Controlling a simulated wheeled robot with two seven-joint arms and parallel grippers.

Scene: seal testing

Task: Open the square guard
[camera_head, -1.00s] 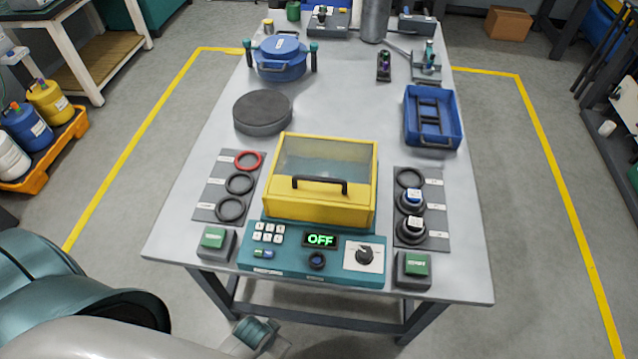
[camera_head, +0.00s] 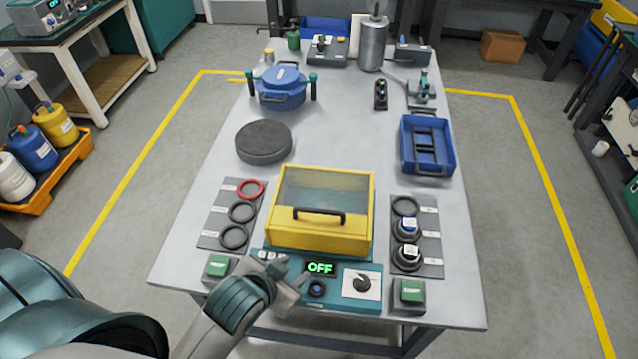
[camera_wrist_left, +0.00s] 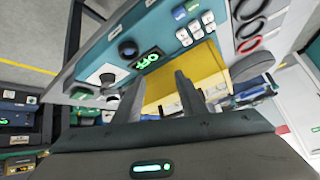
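The square guard (camera_head: 322,196) is a yellow box cover with a clear top window and a black bar handle (camera_head: 319,215) on its front. It sits closed on the teal tester base (camera_head: 340,291), whose display (camera_head: 320,268) reads OFF. My left gripper (camera_head: 290,268) is in front of the guard, over the left part of the control panel, and covers most of the keypad. In the left wrist view its two fingers (camera_wrist_left: 157,95) are apart with nothing between them; the yellow guard (camera_wrist_left: 190,75) shows beyond them. My right gripper is not in view.
Ring holders with black and red seals (camera_head: 232,214) lie left of the tester, and another holder (camera_head: 416,237) lies right. Green buttons (camera_head: 217,266) and (camera_head: 409,291) flank the panel. A round grey disc (camera_head: 264,142), blue pot (camera_head: 281,86) and blue tray (camera_head: 427,146) stand behind.

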